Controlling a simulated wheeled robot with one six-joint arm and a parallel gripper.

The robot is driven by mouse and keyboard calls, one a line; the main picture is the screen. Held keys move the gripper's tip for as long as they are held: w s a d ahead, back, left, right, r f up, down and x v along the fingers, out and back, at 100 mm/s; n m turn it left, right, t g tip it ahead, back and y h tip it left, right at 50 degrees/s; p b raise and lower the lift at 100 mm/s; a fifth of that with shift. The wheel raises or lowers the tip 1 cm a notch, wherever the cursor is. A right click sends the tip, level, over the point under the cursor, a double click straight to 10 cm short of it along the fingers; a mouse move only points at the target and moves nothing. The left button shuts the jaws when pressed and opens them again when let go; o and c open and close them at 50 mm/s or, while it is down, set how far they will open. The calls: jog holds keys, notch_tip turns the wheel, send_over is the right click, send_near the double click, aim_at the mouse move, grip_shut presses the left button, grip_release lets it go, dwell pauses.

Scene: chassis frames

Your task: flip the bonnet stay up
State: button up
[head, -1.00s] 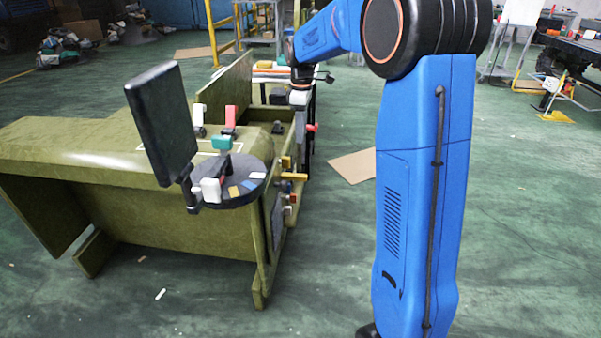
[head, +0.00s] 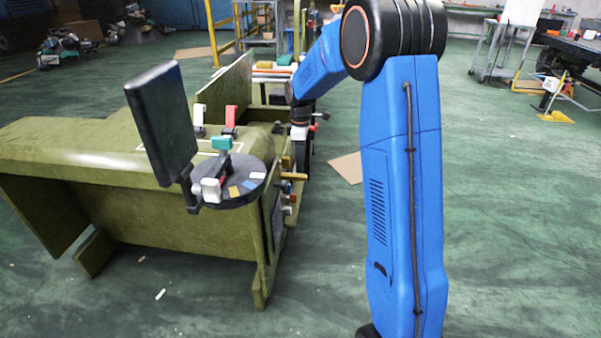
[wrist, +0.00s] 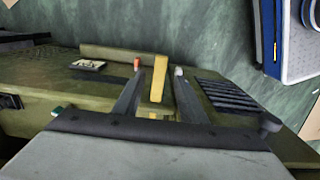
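A yellow bar (wrist: 160,80) stands out from the olive chassis in the wrist view. I take it to be the bonnet stay, but cannot be sure. My gripper (wrist: 158,85) is open, with one dark finger on each side of the bar. There are gaps between bar and fingers, and I cannot tell whether either touches. In the head view my wrist is beside the chassis's right end, and the fingertips cannot be made out. A yellow handle (head: 294,176) shows there just below my wrist; I cannot tell whether it is the same part.
A dark slatted grille (wrist: 228,97) lies right of my fingers. Small coloured knobs sit on the chassis's end. Green floor on the right is mostly clear.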

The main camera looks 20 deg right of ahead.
aim_at(301, 175)
jog(key=shift+f, duration=2.8)
grip_shut()
